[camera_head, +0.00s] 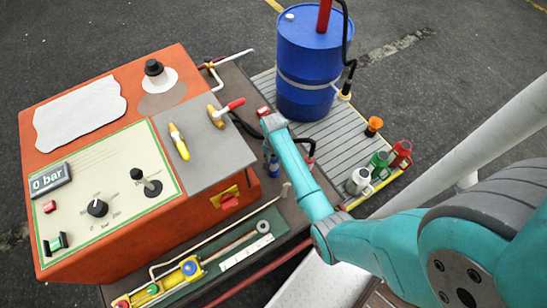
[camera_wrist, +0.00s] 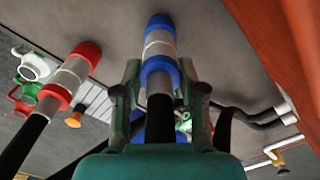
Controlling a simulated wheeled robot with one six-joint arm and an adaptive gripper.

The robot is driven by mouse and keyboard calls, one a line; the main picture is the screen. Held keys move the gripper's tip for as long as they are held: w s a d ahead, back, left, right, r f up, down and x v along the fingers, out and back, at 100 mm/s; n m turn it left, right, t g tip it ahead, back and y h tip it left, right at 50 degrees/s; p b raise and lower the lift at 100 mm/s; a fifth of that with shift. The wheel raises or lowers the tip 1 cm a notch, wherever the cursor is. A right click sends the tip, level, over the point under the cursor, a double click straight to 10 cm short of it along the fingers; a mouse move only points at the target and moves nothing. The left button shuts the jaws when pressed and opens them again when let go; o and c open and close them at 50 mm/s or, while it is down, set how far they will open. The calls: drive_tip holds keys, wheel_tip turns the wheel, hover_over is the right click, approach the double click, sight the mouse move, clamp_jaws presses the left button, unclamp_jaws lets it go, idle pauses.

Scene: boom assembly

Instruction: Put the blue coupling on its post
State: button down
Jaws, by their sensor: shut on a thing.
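The blue coupling (camera_wrist: 159,66) has blue bands around a grey-white middle. In the wrist view it lies between the fingers of my gripper (camera_wrist: 160,92), which is shut on it. A dark hose runs from its near end, partly hidden by the gripper. In the head view my gripper (camera_head: 272,150) is over the strip right of the orange console, with a bit of the blue coupling (camera_head: 273,167) below it. The far blue end points at a grey surface; I cannot tell whether it touches. I cannot make out the coupling's post.
A red-banded coupling (camera_wrist: 71,76) on a black hose stands left of my gripper in the wrist view. The orange console (camera_head: 105,245) is close on the left. A blue drum (camera_head: 309,60), an orange cone-like piece (camera_head: 374,126) and mug-like green (camera_head: 379,161) and red (camera_head: 401,153) containers stand on a slatted platform.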

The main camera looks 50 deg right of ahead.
drive_tip(key=shift+f, duration=0.55)
idle(0.4)
drive_tip(key=c, duration=0.9)
unclamp_jaws()
drive_tip(key=shift+c, duration=0.2)
drive_tip(key=shift+r, duration=5.5)
